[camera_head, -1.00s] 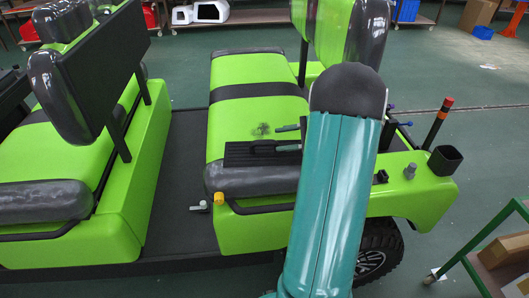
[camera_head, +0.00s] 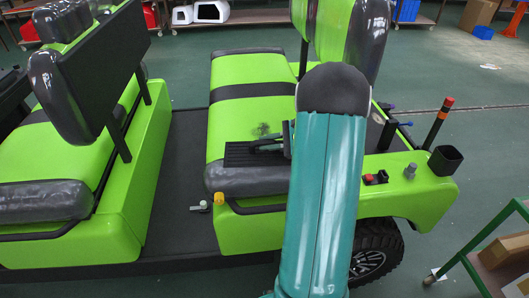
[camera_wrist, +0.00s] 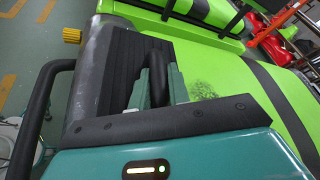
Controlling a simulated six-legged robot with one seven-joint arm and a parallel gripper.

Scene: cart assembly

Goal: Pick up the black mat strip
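The black mat strip (camera_head: 240,160) lies on the front of the green seat, by the grey padded edge. The wrist view shows its ribbed surface (camera_wrist: 122,62) and a dark raised piece (camera_wrist: 158,72), perhaps a handle. My gripper (camera_head: 266,143) is low over the strip's right part. In the wrist view, the teal fingers of my gripper (camera_wrist: 159,84) stand apart on either side of the raised piece. Contact with it cannot be made out. My arm hides the right end of the strip in the head view.
The green seat (camera_head: 232,130) has a dark stripe and a dark smudge beyond the strip. A yellow knob (camera_head: 219,198) is at the seat's front corner.

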